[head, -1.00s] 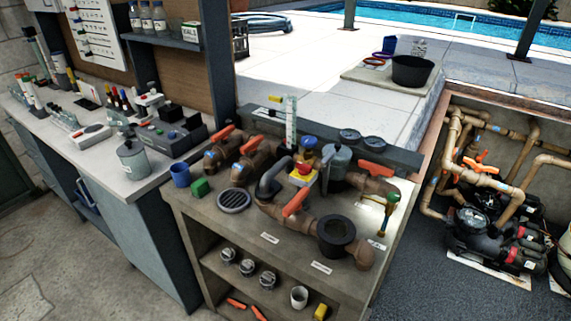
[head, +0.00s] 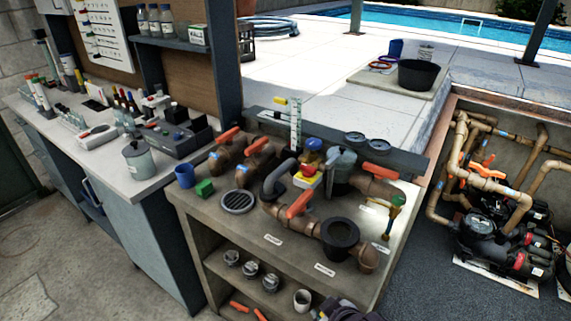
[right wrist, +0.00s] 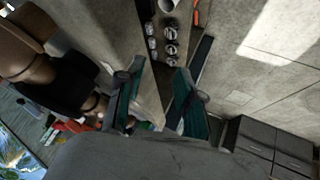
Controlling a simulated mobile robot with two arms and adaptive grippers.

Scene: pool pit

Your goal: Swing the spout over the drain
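The spout (head: 277,179) is a grey bent pipe on the bench top, among the brown pipes. The drain (head: 238,202) is a round slotted grey grate set in the bench top. The spout stands to the right of the drain, and its near end does not lie over the grate. My right gripper (head: 342,311) shows only partly, dark, at the bottom edge of the head view, in front of the bench. In the right wrist view its two teal-padded fingers (right wrist: 158,102) are spread apart with nothing held between them. My left gripper is not in view.
Orange-handled valves (head: 299,204), a black ring fitting (head: 340,237) and a brass tap (head: 394,213) crowd the bench right of the spout. A green block (head: 204,188) and blue cup (head: 185,175) sit left of the drain. Jars (head: 251,269) stand on the shelf below.

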